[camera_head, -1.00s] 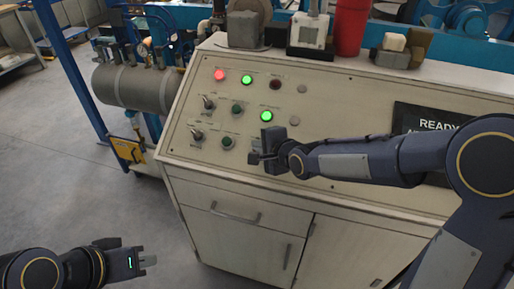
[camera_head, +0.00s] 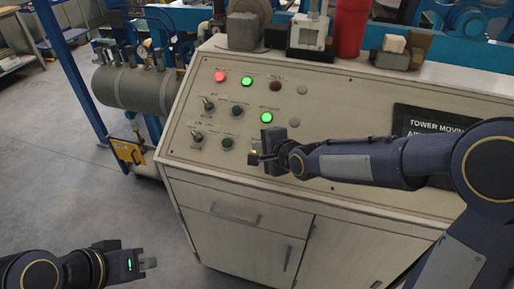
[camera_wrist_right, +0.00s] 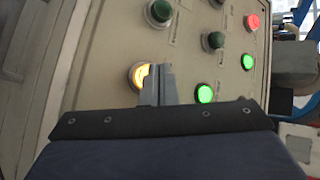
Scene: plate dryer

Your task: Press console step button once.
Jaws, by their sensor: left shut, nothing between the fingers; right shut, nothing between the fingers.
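The beige console (camera_head: 330,125) has a sloped panel with switches, lamps and round buttons. My right gripper (camera_head: 254,159) is shut and empty, low on the panel. In the right wrist view its fingers (camera_wrist_right: 157,72) cover part of a round button (camera_wrist_right: 137,77) lit yellow-orange. I cannot tell whether they touch it, and its label is not readable. My left gripper (camera_head: 150,264) is shut and empty, low at the left, away from the console.
A red lamp (camera_head: 219,77) and green lamps (camera_head: 247,82) (camera_head: 267,117) are lit. Dark green buttons (camera_head: 237,110) (camera_head: 227,143) and two toggle switches (camera_head: 208,104) (camera_head: 197,135) are near my right gripper. A red cylinder (camera_head: 350,28) stands on the console top.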

